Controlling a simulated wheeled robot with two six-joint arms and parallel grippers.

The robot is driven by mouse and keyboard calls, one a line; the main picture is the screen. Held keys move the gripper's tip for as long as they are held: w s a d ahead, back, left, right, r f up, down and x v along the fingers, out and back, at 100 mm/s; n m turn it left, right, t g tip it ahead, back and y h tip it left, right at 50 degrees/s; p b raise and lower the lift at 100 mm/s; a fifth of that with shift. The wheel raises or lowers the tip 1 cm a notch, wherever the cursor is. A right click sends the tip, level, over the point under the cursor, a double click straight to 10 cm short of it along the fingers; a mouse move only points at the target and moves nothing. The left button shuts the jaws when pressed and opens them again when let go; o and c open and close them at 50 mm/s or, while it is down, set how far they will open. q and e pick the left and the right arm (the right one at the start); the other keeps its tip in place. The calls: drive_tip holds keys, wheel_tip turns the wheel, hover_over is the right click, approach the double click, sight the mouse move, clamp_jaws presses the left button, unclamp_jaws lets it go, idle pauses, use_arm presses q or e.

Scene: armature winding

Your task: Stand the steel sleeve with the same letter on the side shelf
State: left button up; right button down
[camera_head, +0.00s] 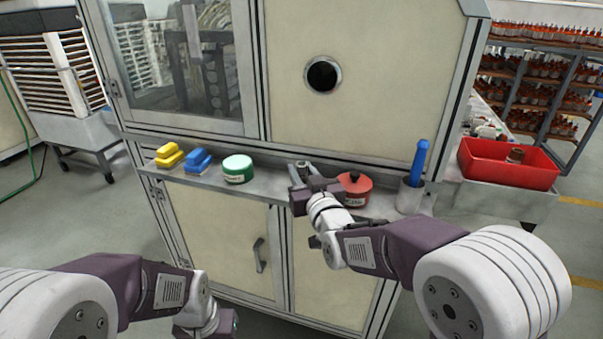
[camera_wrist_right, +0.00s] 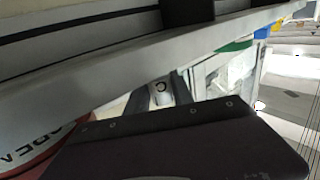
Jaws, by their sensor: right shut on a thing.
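My right gripper (camera_head: 299,175) is over the grey ledge (camera_head: 215,180) along the machine front, between the green tub and the red tub. In the right wrist view its two fingers (camera_wrist_right: 162,92) are shut on a small grey metal piece, which looks like the steel sleeve (camera_wrist_right: 160,99). A dark round mark shows on it, but I cannot tell which letter. In the head view the gripper mostly hides the sleeve, and I cannot tell whether it touches the ledge. My left gripper (camera_head: 222,324) is low at the bottom edge, away from the ledge, its fingers unclear.
On the ledge are yellow blocks (camera_head: 169,155), blue blocks (camera_head: 198,160), a green tub (camera_head: 238,168), a red tub (camera_head: 355,188) close to my right gripper, and a cup (camera_head: 409,197) with a blue-handled tool (camera_head: 419,162). A red bin (camera_head: 490,168) holding a brown part stands right.

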drive_tip(key=shift+f, duration=0.1)
drive_tip(key=c, duration=1.1)
unclamp_jaws()
drive_tip(key=shift+s, duration=0.15)
drive_tip(key=b+v, duration=0.2)
drive_tip(key=v, duration=0.9)
drive_tip(key=shift+s+d+b, duration=0.2)
drive_tip(key=shift+s+b, duration=0.15)
